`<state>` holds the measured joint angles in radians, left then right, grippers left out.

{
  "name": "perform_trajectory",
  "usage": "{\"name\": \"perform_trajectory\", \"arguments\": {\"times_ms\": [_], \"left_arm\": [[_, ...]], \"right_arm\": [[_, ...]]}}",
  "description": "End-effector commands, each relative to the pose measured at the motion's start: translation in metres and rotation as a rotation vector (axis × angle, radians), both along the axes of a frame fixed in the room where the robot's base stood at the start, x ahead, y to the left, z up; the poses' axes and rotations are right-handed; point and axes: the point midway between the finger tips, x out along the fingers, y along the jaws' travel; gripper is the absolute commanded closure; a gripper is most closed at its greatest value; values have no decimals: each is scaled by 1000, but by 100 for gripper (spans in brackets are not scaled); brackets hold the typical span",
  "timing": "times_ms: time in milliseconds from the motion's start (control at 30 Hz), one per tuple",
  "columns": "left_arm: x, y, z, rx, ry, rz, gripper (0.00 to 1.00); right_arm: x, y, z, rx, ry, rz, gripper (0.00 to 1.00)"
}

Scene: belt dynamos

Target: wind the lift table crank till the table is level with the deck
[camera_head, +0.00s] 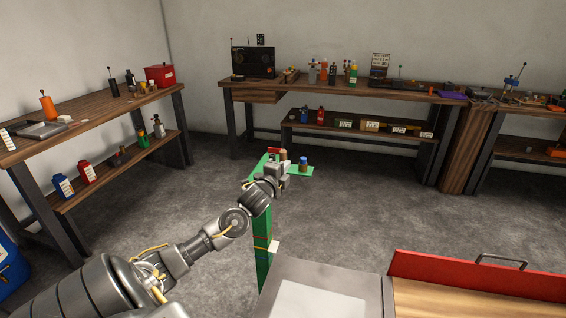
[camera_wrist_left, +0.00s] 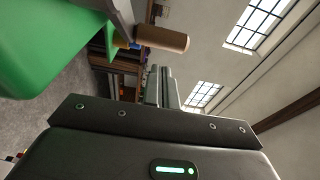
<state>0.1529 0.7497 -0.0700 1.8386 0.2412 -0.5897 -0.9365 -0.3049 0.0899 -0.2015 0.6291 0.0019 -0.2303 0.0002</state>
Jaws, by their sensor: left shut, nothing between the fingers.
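A green stand with an upright post (camera_head: 262,240) and a flat green top (camera_head: 301,171) stands left of the middle. Beside my left gripper (camera_head: 283,178) there is a tan crank handle (camera_head: 283,153), partly hidden by the gripper. In the left wrist view the wooden handle (camera_wrist_left: 162,39) sticks out from a grey metal arm (camera_wrist_left: 122,16) beside a large green part (camera_wrist_left: 45,40). The shut, empty fingers of my left gripper (camera_wrist_left: 161,75) show just below the handle; I cannot tell whether they touch it. My right gripper is out of view.
A grey platform (camera_head: 287,271) with a pale sheet and a wooden surface (camera_head: 450,303) with a red wall (camera_head: 470,276) fill the near right. A blue-topped object (camera_head: 303,162) is on the green top. Workbenches line the walls; the floor (camera_head: 360,210) between is clear.

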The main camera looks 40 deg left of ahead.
Motion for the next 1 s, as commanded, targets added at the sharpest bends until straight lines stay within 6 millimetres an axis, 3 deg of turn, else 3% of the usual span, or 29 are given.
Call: {"name": "perform_trajectory", "arguments": {"times_ms": [200, 633, 900, 1000], "left_arm": [[7, 15, 1, 1, -2, 0, 100], [9, 17, 0, 0, -2, 7, 100], [18, 30, 0, -5, -8, 199, 100], [30, 25, -1, -10, -7, 258, 100]], "right_arm": [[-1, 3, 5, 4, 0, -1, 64], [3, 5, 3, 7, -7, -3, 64], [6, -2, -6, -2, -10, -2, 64], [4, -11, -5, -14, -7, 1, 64]]}}
